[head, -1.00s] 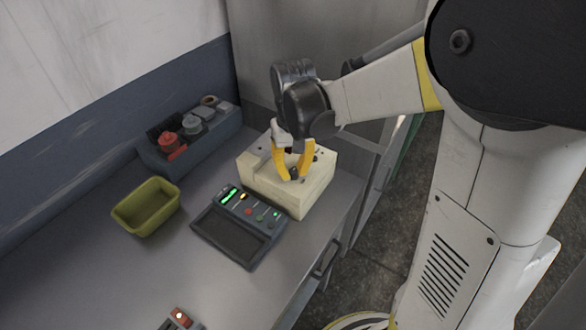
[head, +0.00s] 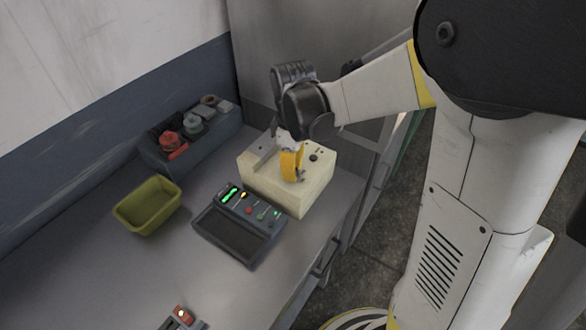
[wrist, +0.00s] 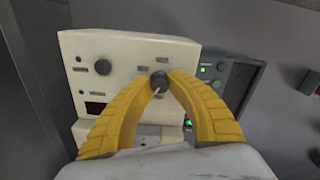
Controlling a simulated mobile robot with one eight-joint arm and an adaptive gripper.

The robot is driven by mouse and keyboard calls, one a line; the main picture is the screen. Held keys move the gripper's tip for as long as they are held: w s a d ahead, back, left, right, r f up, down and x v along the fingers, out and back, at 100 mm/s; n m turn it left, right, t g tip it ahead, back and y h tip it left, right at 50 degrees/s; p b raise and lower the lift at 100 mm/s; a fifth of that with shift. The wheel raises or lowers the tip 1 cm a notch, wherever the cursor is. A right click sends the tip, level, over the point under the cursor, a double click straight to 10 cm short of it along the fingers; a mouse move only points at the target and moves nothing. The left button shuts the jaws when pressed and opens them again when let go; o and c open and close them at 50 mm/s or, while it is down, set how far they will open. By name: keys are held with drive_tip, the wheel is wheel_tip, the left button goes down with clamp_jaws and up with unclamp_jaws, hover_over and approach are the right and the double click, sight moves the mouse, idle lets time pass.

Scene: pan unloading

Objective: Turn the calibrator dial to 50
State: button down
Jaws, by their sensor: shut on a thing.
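The calibrator looks like a cream-coloured box (head: 310,195) on the bench, and its panel also fills the middle of the wrist view (wrist: 140,55). My yellow-fingered gripper (head: 292,178) reaches down onto its top. In the wrist view the fingertips (wrist: 158,84) close around a dark round dial with a pale pointer mark (wrist: 159,80). The gripper is shut on this dial. Another dark knob (wrist: 103,67) sits free on the panel to the left. The panel's labels and scale are too small to read, so the dial's value cannot be told.
A dark device with green lights and several small knobs (head: 240,238) lies just left of the box. An olive tray (head: 147,207) and a blue-grey bin of parts (head: 190,145) stand further left. A small unit with a lit red button (head: 181,316) is at the front.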

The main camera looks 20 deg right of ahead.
drive_tip(key=n, duration=0.5)
drive_tip(key=shift+n, duration=0.4)
idle(0.3)
drive_tip(key=c, duration=1.2)
unclamp_jaws()
drive_tip(key=shift+r, duration=0.1)
wheel_tip(320, 180, up, 12)
drive_tip(key=shift+f, duration=0.1)
